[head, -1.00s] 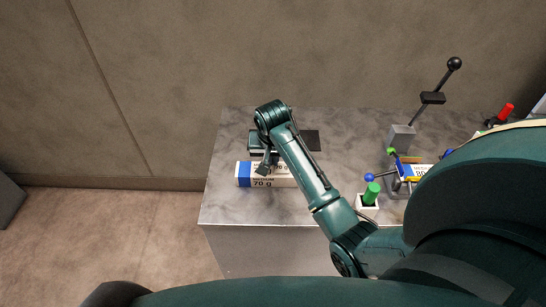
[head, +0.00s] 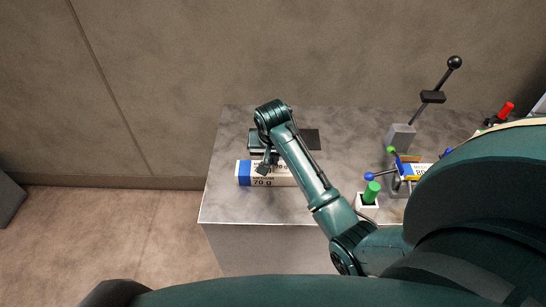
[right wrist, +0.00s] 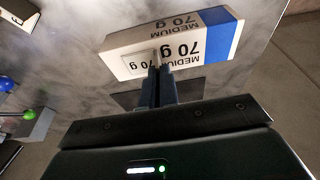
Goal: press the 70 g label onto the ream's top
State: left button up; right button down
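The ream (head: 243,173) lies near the left end of the grey table, white with a blue end and "MEDIUM 70 g" print. It also shows upside down in the right wrist view (right wrist: 219,42). My right gripper (head: 264,170) is over the ream's top; in the right wrist view its fingers (right wrist: 158,68) are close together, with a thin pale piece between their tips. The 70 g label (right wrist: 138,65) lies flat against the ream's top at the fingertips, partly hidden by them. I cannot tell whether it sticks. My left gripper is out of view.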

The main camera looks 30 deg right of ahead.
jog(key=shift+s+f, duration=0.1)
jog(key=shift+f, duration=0.1)
dwell(0.6)
jog(key=c, duration=1.9)
grip_release()
jog(key=o, duration=0.3)
